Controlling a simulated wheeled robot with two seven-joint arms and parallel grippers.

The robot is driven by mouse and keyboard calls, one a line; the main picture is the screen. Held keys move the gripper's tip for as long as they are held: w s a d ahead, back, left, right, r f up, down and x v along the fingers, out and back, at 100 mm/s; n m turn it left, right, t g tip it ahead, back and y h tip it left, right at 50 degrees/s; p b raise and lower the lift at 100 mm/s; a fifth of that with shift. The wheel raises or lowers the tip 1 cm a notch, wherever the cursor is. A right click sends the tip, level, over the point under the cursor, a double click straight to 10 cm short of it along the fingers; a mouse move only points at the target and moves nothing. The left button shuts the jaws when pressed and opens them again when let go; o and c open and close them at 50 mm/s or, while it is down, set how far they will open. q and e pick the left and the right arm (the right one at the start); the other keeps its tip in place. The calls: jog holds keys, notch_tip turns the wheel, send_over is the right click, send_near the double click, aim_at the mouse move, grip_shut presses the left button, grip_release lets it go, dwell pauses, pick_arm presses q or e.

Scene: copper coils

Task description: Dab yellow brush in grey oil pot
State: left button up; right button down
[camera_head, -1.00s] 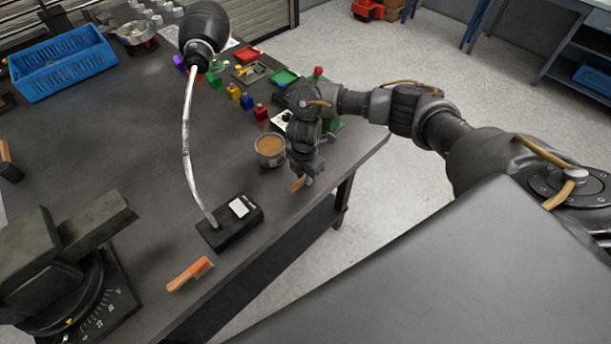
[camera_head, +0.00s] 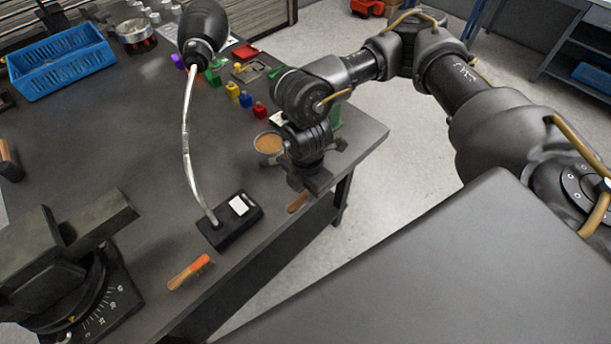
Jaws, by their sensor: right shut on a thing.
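A round grey pot (camera_head: 268,143) with tan-brown contents stands on the dark bench near its right edge. My right gripper (camera_head: 308,183) is just in front and to the right of the pot, low over the bench edge. It is shut on a wooden-handled piece (camera_head: 298,202), whose end sticks out below the gripper. Its bristles and any yellow are hidden, so I cannot tell its colour. Another brush, with a wooden handle and orange end (camera_head: 188,271), lies on the bench at the front. My left gripper is not in view.
A lamp with a bent silver neck (camera_head: 186,130) rises from a black base (camera_head: 230,222) left of the pot. A dark dial-based fixture (camera_head: 70,265) stands front left. A blue crate (camera_head: 60,62) and small coloured bottles (camera_head: 246,101) are behind. Bare bench lies left of the lamp.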

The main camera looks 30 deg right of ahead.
jog(key=shift+s+a+r, duration=0.1)
jog(key=shift+s+r, duration=0.05)
jog(key=shift+s, duration=0.05)
